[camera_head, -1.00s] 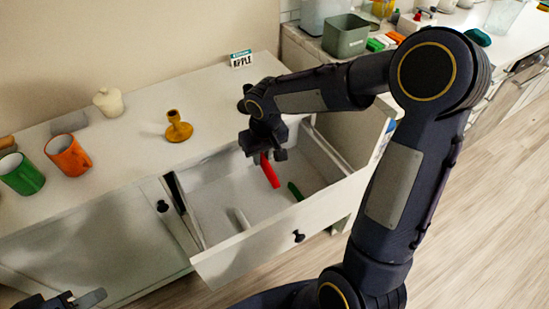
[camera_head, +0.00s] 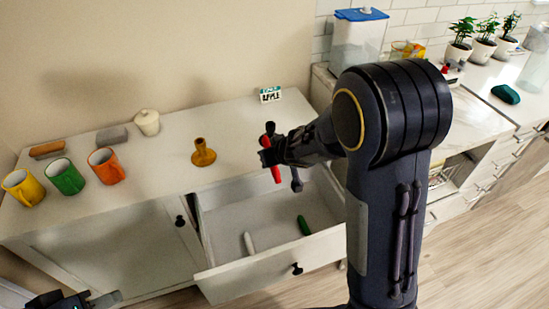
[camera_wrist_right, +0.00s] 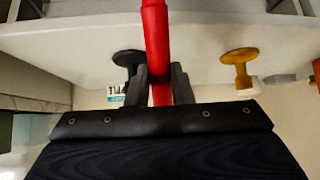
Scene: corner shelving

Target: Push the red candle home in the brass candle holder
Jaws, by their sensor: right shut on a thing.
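The red candle (camera_head: 276,173) is held by my right gripper (camera_head: 269,155) above the back right of the open drawer, near the counter's front edge. It is nearly upright, a little tilted. In the right wrist view the candle (camera_wrist_right: 156,35) runs between the two fingers (camera_wrist_right: 160,88), which are shut on it. The brass candle holder (camera_head: 203,153) stands upright and empty on the counter, left of the gripper and apart from it. It also shows in the wrist view (camera_wrist_right: 240,57). My left gripper (camera_head: 104,299) is partly in view at the bottom left; its opening is unclear.
The open drawer (camera_head: 246,263) holds a green candle (camera_head: 303,225) and a white candle (camera_head: 248,244). A black holder-like thing (camera_wrist_right: 128,58) stands close behind my right gripper. Mugs (camera_head: 65,176) and a white jar (camera_head: 147,122) stand left. The counter around the brass holder is clear.

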